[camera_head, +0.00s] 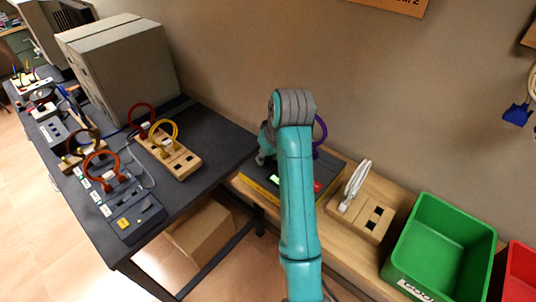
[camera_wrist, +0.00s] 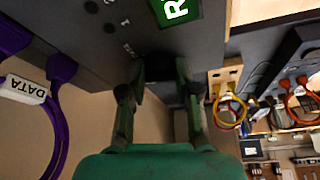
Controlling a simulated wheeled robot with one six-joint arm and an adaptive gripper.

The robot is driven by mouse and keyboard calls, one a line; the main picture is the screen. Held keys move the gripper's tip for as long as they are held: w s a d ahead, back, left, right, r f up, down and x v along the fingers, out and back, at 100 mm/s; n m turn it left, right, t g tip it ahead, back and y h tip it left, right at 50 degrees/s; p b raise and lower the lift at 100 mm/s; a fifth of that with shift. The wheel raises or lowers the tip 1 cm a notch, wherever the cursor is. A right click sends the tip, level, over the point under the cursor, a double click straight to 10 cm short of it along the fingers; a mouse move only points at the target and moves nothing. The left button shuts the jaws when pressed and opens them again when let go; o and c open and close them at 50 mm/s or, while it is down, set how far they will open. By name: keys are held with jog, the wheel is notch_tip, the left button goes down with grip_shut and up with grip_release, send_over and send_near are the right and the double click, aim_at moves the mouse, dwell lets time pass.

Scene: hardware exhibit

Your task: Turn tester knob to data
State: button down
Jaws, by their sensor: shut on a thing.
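The tester (camera_head: 258,186) is a dark box with yellow edging on the wooden bench, partly hidden behind my teal arm. In the wrist view its dark panel (camera_wrist: 85,50) fills the top, with a lit green display (camera_wrist: 176,10) showing a cut-off "R". The dark knob (camera_wrist: 160,68) sits between the fingertips of my gripper (camera_wrist: 160,88), which is shut on it. Where the knob points cannot be told. A purple cable (camera_wrist: 63,100) with a white tag reading "DATA" (camera_wrist: 24,89) is at the left, plugged into the box.
A wooden block with a white cable (camera_head: 355,187) stands right of the tester. Beyond it is a green bin (camera_head: 445,235), then a red bin (camera_head: 521,272).

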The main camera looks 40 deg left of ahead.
jog(key=m, duration=0.2)
jog(key=m+t+h, duration=0.1)
jog(key=m, duration=0.1)
jog(key=shift+s+a, duration=0.1)
jog(key=shift+s, duration=0.1)
jog(key=shift+m+t+h, duration=0.5)
jog(key=shift+m, duration=1.1)
jog(key=c, duration=0.8)
grip_release()
jog(key=shift+a, duration=0.1)
